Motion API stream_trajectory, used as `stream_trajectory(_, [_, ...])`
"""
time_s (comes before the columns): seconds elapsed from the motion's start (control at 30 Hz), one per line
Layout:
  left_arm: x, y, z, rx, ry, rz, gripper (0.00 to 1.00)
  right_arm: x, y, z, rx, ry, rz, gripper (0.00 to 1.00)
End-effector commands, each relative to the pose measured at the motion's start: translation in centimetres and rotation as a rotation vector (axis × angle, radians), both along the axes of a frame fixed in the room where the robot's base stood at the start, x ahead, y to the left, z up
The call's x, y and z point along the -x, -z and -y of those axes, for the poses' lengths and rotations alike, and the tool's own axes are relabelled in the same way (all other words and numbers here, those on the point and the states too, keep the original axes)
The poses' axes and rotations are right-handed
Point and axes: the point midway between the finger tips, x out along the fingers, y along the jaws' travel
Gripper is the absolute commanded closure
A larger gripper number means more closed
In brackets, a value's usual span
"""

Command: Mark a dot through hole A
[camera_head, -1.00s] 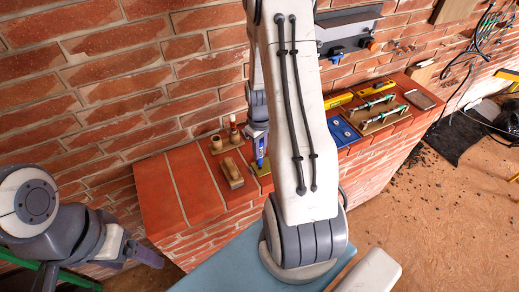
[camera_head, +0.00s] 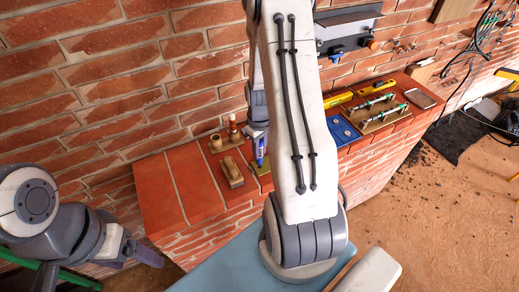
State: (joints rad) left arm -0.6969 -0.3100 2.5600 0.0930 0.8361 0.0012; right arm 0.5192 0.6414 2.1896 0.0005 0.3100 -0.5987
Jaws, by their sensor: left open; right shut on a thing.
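My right arm crosses the middle of the view and hides part of the ledge and wall. Its gripper (camera_head: 258,132) shows only partly behind the arm, shut on a blue and white marker-like thing (camera_head: 259,152). The marker stands roughly upright over a small olive-yellow block (camera_head: 264,170) on the brick ledge; I cannot tell whether they touch. My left gripper (camera_head: 130,257) is open and empty at the lower left, well apart from the ledge. No hole labelled A can be made out.
The brick ledge (camera_head: 165,195) holds a wooden block (camera_head: 232,172), small wooden pieces (camera_head: 216,143), a blue plate (camera_head: 343,131), a tray of green-tipped tools (camera_head: 376,113) and a yellow level (camera_head: 377,88). A grey wall unit (camera_head: 346,40) is above. Cables and debris lie right.

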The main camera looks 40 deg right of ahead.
Motion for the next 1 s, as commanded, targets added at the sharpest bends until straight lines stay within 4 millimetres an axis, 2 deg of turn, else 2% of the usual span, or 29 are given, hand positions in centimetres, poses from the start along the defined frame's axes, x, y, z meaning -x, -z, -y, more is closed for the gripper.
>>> stream_trajectory(1.0, [0.0, 0.41, 0.0, 0.0, 0.0, 0.0, 0.23, 0.01, 0.57, 0.0, 0.0, 0.0, 0.0, 1.0])
